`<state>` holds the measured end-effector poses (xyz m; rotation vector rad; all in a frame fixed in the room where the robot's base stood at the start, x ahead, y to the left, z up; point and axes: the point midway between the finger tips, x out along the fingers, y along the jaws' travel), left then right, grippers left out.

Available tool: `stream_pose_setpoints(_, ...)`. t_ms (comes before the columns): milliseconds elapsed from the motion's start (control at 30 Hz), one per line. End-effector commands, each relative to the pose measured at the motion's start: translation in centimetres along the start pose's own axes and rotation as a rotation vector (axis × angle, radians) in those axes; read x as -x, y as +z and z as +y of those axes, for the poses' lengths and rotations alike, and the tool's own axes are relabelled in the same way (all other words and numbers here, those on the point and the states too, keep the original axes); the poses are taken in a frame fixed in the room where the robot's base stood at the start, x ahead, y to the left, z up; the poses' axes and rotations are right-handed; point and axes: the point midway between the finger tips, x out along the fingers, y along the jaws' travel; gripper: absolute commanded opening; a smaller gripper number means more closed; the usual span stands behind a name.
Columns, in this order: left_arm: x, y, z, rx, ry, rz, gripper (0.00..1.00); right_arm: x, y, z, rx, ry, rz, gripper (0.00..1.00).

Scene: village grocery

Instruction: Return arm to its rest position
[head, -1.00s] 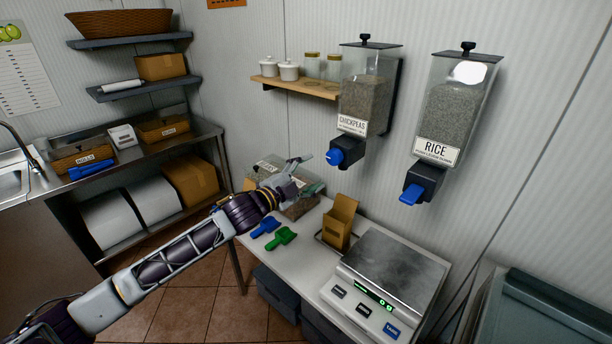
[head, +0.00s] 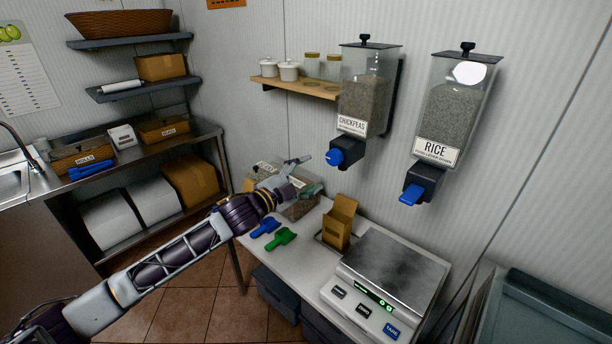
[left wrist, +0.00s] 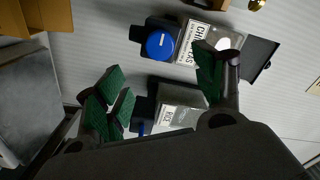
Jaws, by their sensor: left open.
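My left arm (head: 180,262) reaches from the lower left toward the middle of the head view. My left gripper (head: 305,176) is open and empty, above the clear bin at the back of the white table and left of the chickpeas dispenser's blue knob. Its green-padded fingers (left wrist: 160,92) stand wide apart in the left wrist view, with the dispensers beyond them. My right gripper does not show.
The chickpeas dispenser (head: 364,95) and rice dispenser (head: 455,105) hang on the wall. On the table are a clear bin (head: 298,208), blue scoop (head: 265,227), green scoop (head: 281,238), brown carton (head: 340,222) and scale (head: 395,270). A wooden shelf (head: 300,88) is above.

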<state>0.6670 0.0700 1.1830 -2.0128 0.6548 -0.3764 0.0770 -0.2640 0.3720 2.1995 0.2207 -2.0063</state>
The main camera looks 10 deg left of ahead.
Motion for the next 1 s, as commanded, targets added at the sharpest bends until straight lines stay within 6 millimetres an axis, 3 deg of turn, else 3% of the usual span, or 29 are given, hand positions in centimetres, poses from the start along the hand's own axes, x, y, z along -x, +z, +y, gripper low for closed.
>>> stream_pose_setpoints(467, -0.1, 0.1, -0.1, 0.103, -0.008, 0.01, 0.69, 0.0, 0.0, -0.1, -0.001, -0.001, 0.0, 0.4)
stream_pose_setpoints(767, -0.8, 7.6, 0.1, 0.154, -0.021, -0.101, 0.69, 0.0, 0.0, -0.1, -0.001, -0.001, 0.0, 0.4)
stream_pose_setpoints(1000, -0.4, 17.2, -1.1, 0.192, -0.063, -0.243, 0.69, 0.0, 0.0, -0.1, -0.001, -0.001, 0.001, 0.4)
